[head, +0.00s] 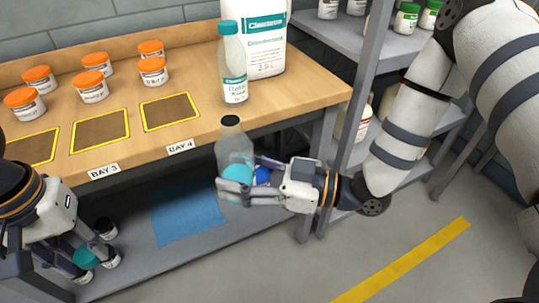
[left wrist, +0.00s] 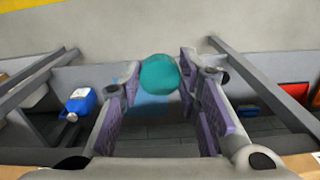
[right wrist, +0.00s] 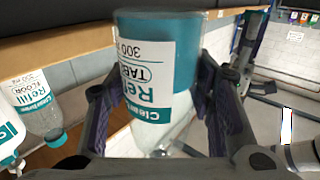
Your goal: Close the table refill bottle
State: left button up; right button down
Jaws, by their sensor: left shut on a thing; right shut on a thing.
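The table refill bottle (head: 234,149) is a clear bottle with a dark open-looking top, roughly upright in the head view. My right gripper (head: 240,184) is shut on its lower body, in front of the bench edge. The right wrist view shows the bottle's "Refill TABLE" label and teal contents (right wrist: 158,75) between the fingers. A teal cap (left wrist: 159,74) sits between the fingertips of my left gripper (left wrist: 158,78), which is shut on it. In the head view the cap (head: 84,257) is low at the left, well apart from the bottle.
A similar refill bottle with a teal cap (head: 233,62) stands on the bench (head: 190,60) beside a large white jug (head: 266,40). Several orange-lidded jars stand by yellow-edged pads. A blue mat (head: 188,210) lies on the lower shelf. A grey post (head: 354,115) stands near my right arm.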

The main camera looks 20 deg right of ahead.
jog(key=a+n+g, duration=0.1)
jog(key=a+g+y, duration=0.1)
jog(key=a+n+g, duration=0.1)
jog(key=a, duration=0.1)
jog(key=shift+w+a+f+n+g+y, duration=0.1)
jog(key=shift+w+f+n+g+y, duration=0.2)
jog(key=shift+y, duration=0.1)
pick_arm(q)
jog(key=w+d+r, duration=0.5)
jog(key=d+r+m, duration=0.1)
jog(key=d+r, duration=1.5)
jog(key=d, duration=0.1)
jog(key=shift+r+m, duration=0.25)
jog(key=shift+m, duration=0.05)
jog(key=shift+s+f, duration=0.1)
jog(key=shift+f, duration=1.9)
